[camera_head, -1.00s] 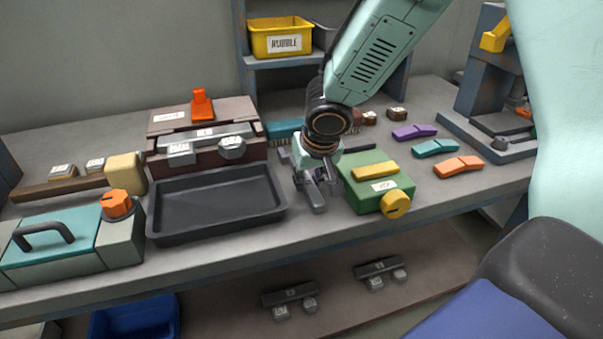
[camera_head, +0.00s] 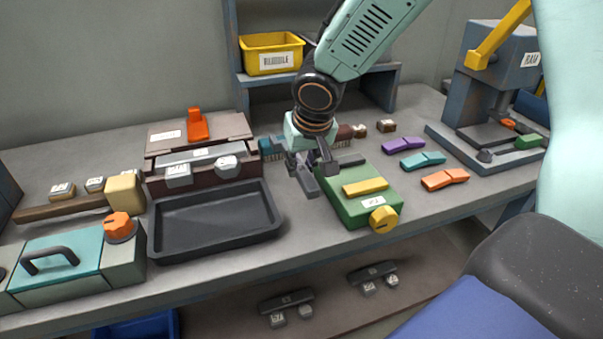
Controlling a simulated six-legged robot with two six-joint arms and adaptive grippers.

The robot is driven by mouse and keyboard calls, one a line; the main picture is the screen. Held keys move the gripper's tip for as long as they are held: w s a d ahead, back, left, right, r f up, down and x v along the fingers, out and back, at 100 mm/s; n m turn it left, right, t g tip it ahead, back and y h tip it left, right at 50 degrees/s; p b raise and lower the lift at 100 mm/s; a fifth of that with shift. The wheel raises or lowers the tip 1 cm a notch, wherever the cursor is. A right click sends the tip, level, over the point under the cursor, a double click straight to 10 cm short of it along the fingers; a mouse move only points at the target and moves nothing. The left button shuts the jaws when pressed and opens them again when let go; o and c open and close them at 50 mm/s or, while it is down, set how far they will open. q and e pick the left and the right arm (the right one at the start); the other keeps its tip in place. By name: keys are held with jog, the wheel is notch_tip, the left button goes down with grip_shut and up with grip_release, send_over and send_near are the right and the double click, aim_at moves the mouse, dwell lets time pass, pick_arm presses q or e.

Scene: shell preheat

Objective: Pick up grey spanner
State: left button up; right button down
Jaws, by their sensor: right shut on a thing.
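My right gripper (camera_head: 311,168) reaches down from the top over the bench, between the black tray and the green box. Its jaws are shut on the grey spanner (camera_head: 306,184), a short grey bar that shows just below the fingers. The rest of the spanner is hidden by the fingers. I cannot tell whether it touches the bench top. My left gripper is not in view.
The black tray (camera_head: 157,241) lies left of the gripper. The green box (camera_head: 352,208) with a yellow bar and knob is close on the right. Brushes (camera_head: 270,147) lie behind. Purple, teal and orange pieces (camera_head: 445,180) lie farther right.

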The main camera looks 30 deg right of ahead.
aim_at(301, 167)
notch_tip(301, 167, up, 19)
jog(key=p, duration=0.5)
jog(key=shift+r+p, duration=0.2)
jog(key=shift+p, duration=0.2)
jog(key=shift+w, duration=0.1)
dwell(1.4)
